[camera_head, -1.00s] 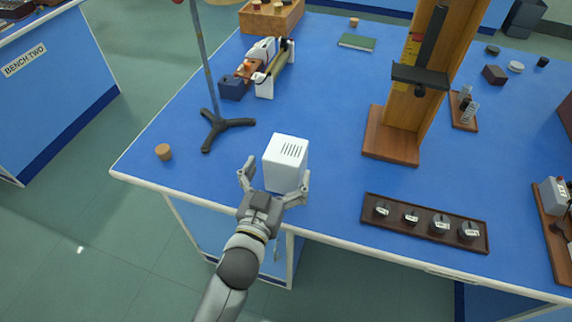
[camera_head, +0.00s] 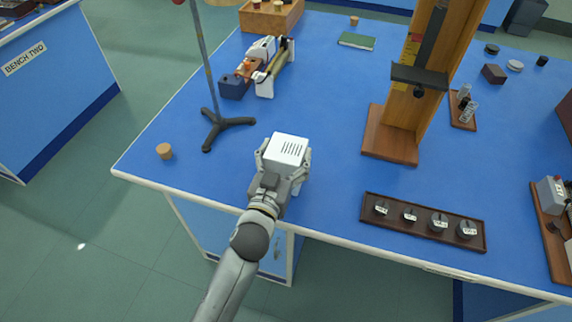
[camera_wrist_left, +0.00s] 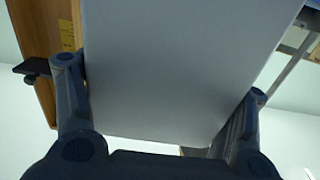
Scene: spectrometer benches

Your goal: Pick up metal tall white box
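The white box (camera_head: 287,150), tall with dark slots on its top, stands upright on the blue bench near its front edge. My left gripper (camera_head: 284,160) reaches it from the front, one finger on each side. In the left wrist view the box's plain face (camera_wrist_left: 175,70) fills the middle between the fingers of the left gripper (camera_wrist_left: 162,95), with no clear gap on either side. The gripper looks shut on the box. The box's lower part is hidden by the gripper in the head view. My right gripper is not in view.
A black tripod stand (camera_head: 222,125) is behind left, with a cork (camera_head: 164,151) near the bench's left edge. A wooden stand (camera_head: 391,140) is behind right. A dark tray of several weights (camera_head: 425,222) lies to the right. Bare bench separates them from the box.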

